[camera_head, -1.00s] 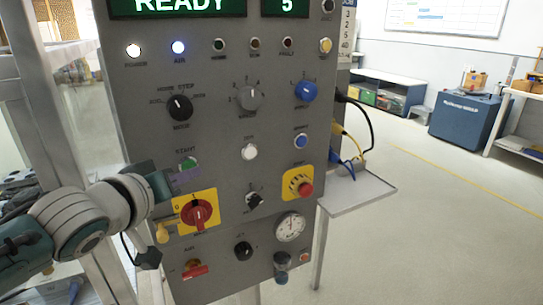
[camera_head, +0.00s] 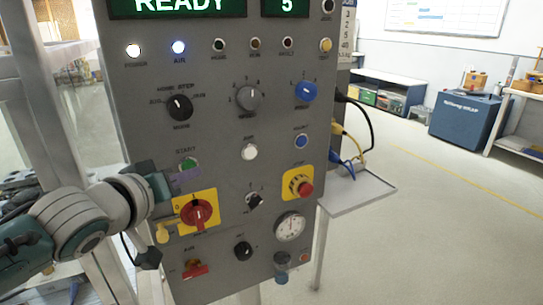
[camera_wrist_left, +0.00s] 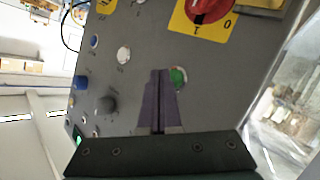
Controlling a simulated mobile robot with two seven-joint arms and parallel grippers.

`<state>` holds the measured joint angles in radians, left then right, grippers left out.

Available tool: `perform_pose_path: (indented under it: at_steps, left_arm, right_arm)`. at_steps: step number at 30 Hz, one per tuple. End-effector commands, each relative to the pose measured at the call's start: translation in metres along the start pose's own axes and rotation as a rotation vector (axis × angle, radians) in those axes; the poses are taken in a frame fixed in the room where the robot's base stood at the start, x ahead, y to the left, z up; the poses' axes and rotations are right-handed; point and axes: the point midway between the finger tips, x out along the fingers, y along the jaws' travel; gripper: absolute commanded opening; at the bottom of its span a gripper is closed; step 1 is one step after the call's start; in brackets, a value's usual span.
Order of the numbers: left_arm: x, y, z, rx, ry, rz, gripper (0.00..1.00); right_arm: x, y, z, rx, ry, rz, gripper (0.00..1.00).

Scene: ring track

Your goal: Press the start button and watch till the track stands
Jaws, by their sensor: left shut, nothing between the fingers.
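The grey control panel (camera_head: 215,130) stands upright in front of me. Its green start button (camera_head: 188,163), labelled START, sits at the left of the panel; it also shows in the left wrist view (camera_wrist_left: 179,77). The display (camera_head: 178,6) reads READY, and a second display (camera_head: 285,6) reads 5. My left gripper (camera_head: 186,176) is shut and empty, its purple fingers just below the button in the head view. In the left wrist view the fingertips (camera_wrist_left: 160,73) are right beside the button; whether they touch it I cannot tell. The track itself is not seen.
A red rotary switch (camera_head: 197,213) on a yellow plate sits just below the gripper. A red stop button (camera_head: 304,188) is to the right. A small shelf (camera_head: 358,192) with cables juts from the panel's right side. Floor on the right is free.

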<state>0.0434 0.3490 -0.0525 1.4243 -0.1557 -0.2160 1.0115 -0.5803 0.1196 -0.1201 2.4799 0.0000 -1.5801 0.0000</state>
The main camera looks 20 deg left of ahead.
Motion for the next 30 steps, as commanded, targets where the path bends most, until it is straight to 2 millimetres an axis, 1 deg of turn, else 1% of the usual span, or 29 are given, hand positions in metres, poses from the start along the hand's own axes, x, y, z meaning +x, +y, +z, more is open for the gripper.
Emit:
perform_pose_path:
  at_steps: [10, 30]
  left_arm:
    - [0.0059, -0.0041, -0.0043, 0.0, 0.001, 0.0, 0.0]
    - [0.0084, -0.0061, -0.006, 0.0, 0.0, 0.0, 0.0]
  right_arm:
    - [0.0011, 0.0, 0.0003, 0.0, 0.0, 0.0, 0.81]
    - [0.0021, 0.0, 0.0006, 0.0, 0.0, 0.0, 0.81]
